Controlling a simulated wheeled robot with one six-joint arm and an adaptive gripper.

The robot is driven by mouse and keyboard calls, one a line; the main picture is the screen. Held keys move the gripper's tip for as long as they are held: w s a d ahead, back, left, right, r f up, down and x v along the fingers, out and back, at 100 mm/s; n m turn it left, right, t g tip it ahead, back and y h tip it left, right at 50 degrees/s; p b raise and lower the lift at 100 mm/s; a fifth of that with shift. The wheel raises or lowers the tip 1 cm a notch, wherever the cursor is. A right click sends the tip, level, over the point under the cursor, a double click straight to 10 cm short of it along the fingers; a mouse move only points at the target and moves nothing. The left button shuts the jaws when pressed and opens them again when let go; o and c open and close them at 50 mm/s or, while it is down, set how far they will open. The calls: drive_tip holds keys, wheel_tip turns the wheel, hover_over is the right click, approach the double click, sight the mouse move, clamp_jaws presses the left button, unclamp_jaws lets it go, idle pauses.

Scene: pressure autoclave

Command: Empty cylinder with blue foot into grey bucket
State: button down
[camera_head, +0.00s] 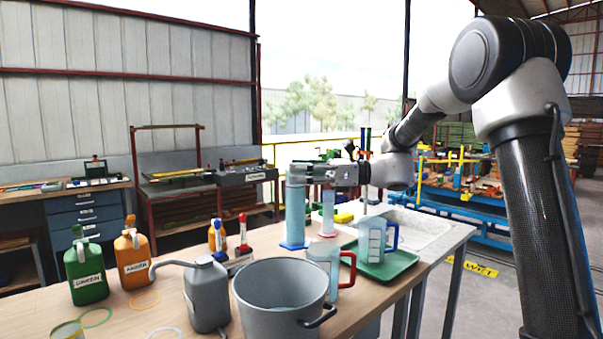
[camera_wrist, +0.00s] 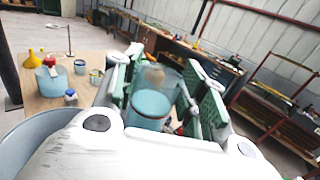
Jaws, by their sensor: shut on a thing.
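The tall cylinder with blue foot (camera_head: 295,212) stands upright behind the grey bucket, with bluish contents. Its blue foot is at table height; I cannot tell whether it touches the table. My gripper (camera_head: 308,174) is shut on its upper part from the right. In the wrist view the cylinder (camera_wrist: 150,108) sits between my green-padded fingers (camera_wrist: 165,92), with blue liquid inside. The grey bucket (camera_head: 258,304) stands on the table's front part, open at the top, with some liquid visible inside. Its rim also shows at the lower left of the wrist view (camera_wrist: 40,128).
A red-handled jug (camera_head: 324,263) stands between the bucket and a green tray (camera_head: 398,263) holding a blue-handled jug (camera_head: 371,240). A red-footed cylinder (camera_head: 328,215) stands just behind. A grey can (camera_head: 207,298), orange bottle (camera_head: 132,258) and green bottle (camera_head: 86,270) are left.

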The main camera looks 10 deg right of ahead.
drive_tip(key=shift+s, duration=0.1)
idle(0.3)
drive_tip(key=shift+s+a+n, duration=1)
drive_tip(key=shift+s+n, duration=1.7)
drive_tip(key=shift+s, duration=0.55)
drive_tip(key=shift+s+a+f+n+t+h, duration=0.15)
drive_tip(key=shift+f+n+h, duration=0.1)
drive_tip(key=shift+f+n, duration=0.7)
drive_tip(key=shift+s+f+n+t+h, duration=0.15)
drive_tip(key=shift+f+n+h, duration=0.15)
drive_tip(key=shift+f+n, duration=0.65)
drive_tip(key=shift+s+a+f+n+t+h, duration=0.15)
drive_tip(key=shift+f+n+h, duration=0.1)
drive_tip(key=shift+f+n, duration=0.7)
drive_tip(key=shift+d+r+n, duration=0.1)
drive_tip(key=shift+r+n, duration=0.05)
drive_tip(key=shift+n, duration=0.1)
drive_tip(key=shift+s+a+f+n+t, duration=0.2)
drive_tip(key=shift+f+n, duration=0.55)
drive_tip(key=shift+f, duration=0.6)
drive_tip(key=shift+s+d+f+n+t, duration=0.1)
drive_tip(key=shift+s+f+n, duration=0.15)
drive_tip(key=shift+f+n, duration=0.85)
drive_tip(key=shift+s+a+f+n+t, duration=0.2)
drive_tip(key=shift+f+n, duration=0.25)
drive_tip(key=shift+f, duration=1.2)
